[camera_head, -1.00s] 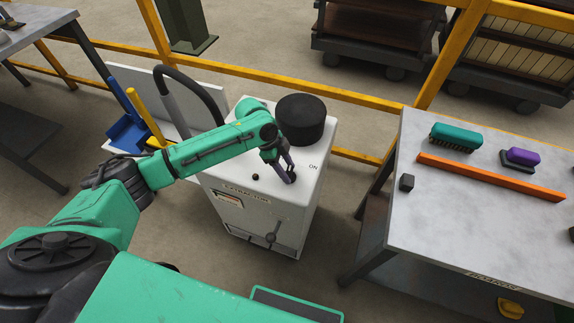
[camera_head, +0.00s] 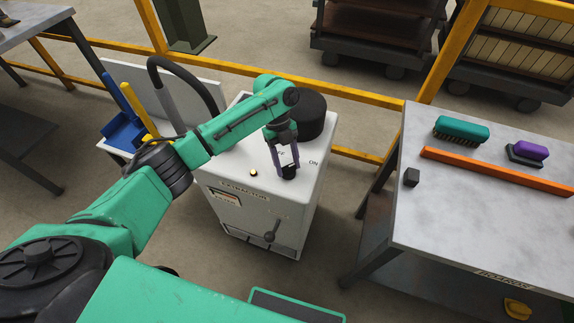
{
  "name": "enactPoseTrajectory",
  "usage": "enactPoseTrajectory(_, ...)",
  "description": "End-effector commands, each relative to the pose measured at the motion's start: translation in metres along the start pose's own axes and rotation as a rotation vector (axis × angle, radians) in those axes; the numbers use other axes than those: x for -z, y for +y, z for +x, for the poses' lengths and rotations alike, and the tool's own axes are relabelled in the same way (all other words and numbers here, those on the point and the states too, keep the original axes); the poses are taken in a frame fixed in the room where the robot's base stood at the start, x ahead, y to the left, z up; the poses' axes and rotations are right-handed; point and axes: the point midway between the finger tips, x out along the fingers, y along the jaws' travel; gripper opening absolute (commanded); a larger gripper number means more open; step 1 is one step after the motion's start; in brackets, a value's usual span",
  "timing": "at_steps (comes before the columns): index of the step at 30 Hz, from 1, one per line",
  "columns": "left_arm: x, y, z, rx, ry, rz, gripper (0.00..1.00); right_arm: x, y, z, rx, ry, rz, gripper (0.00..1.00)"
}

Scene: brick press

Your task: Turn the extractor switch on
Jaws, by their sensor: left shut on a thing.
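The extractor (camera_head: 234,230) is a white cabinet with a black round cap (camera_head: 312,115) on top and a label on its front edge. Its dark switch knob (camera_head: 289,173) sits on the top face, left of the printed word ON. A small lamp (camera_head: 253,172) left of the knob glows pale yellow. My left gripper (camera_head: 286,170) points down with its fingers shut on the knob, partly hiding it and another label. My right gripper is not in view.
A grey table (camera_head: 440,220) at the right holds a green brush (camera_head: 461,129), a purple brush (camera_head: 529,151), an orange bar (camera_head: 495,172) and a small dark cube (camera_head: 411,177). A yellow rail (camera_head: 350,94) runs behind the extractor. A black hose (camera_head: 190,76) arches at its left.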

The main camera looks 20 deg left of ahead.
Motion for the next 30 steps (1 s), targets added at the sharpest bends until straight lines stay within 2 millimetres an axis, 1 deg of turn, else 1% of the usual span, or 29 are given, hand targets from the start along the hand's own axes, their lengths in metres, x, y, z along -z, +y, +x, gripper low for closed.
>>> enactPoseTrajectory(1, -0.0007, -0.0007, 0.0009, -0.006, -0.001, 0.017, 0.0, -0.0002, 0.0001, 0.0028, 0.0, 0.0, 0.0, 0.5)
enactPoseTrajectory(7, -0.0006, -0.0008, -0.0002, -0.027, -0.002, 0.069, 0.0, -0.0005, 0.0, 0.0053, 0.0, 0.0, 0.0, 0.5)
enactPoseTrajectory(21, -0.0004, -0.0007, -0.0008, -0.033, -0.003, 0.084, 0.0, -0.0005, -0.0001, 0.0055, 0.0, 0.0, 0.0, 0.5)
enactPoseTrajectory(22, -0.0004, -0.0007, -0.0009, -0.033, -0.003, 0.084, 0.59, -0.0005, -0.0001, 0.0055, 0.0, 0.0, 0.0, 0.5)
enactPoseTrajectory(23, -0.0004, -0.0007, -0.0008, -0.033, -0.003, 0.084, 0.7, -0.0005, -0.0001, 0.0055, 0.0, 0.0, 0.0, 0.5)
enactPoseTrajectory(24, -0.0003, -0.0007, -0.0008, -0.033, -0.003, 0.083, 0.85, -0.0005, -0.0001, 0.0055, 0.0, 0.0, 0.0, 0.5)
enactPoseTrajectory(30, -0.0003, -0.0006, -0.0004, -0.033, -0.002, 0.082, 0.85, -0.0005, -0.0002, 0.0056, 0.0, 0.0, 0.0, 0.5)
